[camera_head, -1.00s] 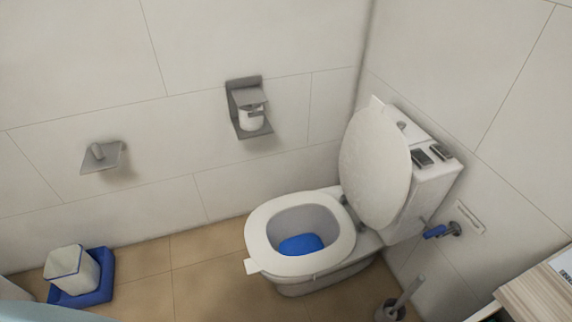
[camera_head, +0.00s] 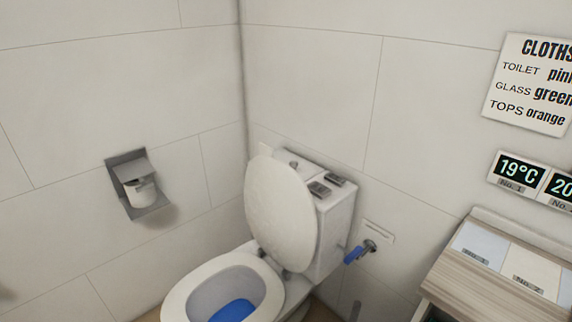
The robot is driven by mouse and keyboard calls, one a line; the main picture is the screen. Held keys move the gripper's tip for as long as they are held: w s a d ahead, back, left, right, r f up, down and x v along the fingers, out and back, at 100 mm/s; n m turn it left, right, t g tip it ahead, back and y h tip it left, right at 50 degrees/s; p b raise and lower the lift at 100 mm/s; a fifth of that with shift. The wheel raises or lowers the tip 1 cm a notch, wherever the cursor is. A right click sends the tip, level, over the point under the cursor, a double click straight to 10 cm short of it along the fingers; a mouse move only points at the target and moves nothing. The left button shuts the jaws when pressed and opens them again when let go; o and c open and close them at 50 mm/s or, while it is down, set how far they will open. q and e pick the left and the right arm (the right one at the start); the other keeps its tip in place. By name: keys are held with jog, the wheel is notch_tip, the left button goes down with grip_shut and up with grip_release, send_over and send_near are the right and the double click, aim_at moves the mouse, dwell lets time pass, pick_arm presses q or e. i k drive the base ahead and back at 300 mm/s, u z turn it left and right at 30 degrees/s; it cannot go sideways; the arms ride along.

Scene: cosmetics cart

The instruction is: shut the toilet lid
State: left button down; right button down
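The toilet lid (camera_head: 279,212) is a pale oval panel. It stands raised, leaning back near the cistern (camera_head: 337,222). The toilet seat (camera_head: 181,298) is down on the bowl, and blue shows inside the bowl (camera_head: 232,312). The front of the toilet is cut off by the bottom edge of the picture. Neither of my grippers is in view.
A grey paper holder (camera_head: 139,184) is on the left wall. A blue-handled valve (camera_head: 359,251) sits on the wall right of the cistern. A wooden-topped cabinet (camera_head: 480,285) stands at the lower right, below a cloths sign (camera_head: 533,85) and temperature displays (camera_head: 535,178).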

aim_at(281, 216)
jog(key=k, duration=0.4)
jog(key=z, duration=0.4)
jog(key=i, duration=0.95)
jog(key=z, duration=0.45)
